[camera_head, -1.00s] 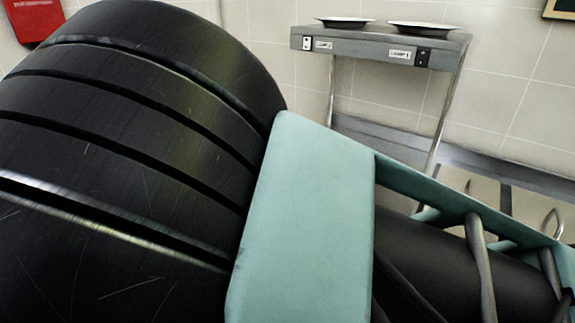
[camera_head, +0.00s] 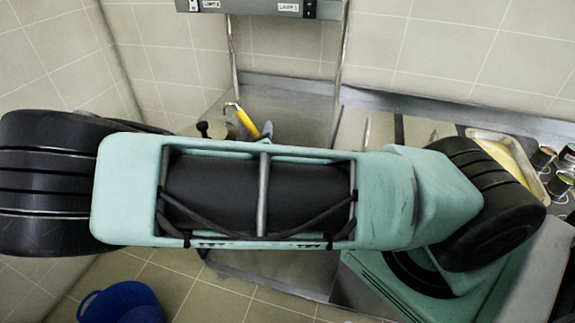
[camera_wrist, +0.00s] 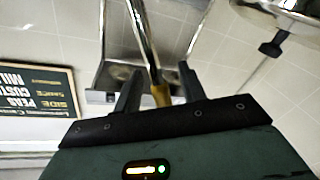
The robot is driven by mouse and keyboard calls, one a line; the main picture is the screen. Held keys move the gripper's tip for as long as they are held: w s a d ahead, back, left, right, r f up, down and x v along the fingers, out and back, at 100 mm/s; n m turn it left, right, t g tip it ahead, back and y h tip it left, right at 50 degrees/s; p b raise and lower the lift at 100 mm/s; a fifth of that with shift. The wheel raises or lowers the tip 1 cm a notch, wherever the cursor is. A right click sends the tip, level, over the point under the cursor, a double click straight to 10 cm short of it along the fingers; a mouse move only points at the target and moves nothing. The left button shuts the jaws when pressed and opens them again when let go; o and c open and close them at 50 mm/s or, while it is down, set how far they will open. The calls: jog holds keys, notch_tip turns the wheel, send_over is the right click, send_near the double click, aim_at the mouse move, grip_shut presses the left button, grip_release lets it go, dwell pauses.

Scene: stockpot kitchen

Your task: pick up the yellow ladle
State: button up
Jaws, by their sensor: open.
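The yellow ladle (camera_head: 246,122) shows in the head view just above my arm, left of centre. Its yellow handle slants down to the right from a hooked end, and its lower part is hidden or unclear behind my arm. My gripper (camera_wrist: 160,66) is open in the wrist view, with its two dark fingers apart. A shiny metal rod with a yellow-brown end (camera_wrist: 160,95) shows between the fingers. I cannot tell whether it is part of the ladle, or whether anything touches it.
A grey shelf (camera_head: 262,8) on metal legs stands above the steel counter. A tray (camera_head: 508,155) and several open cans (camera_head: 543,157) are at the right. A blue bucket (camera_head: 122,303) is on the floor. A dark sign (camera_wrist: 37,90) and a round metal thing (camera_wrist: 285,12) show in the wrist view.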

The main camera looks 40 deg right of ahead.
jog(key=shift+x, duration=0.8)
grip_shut()
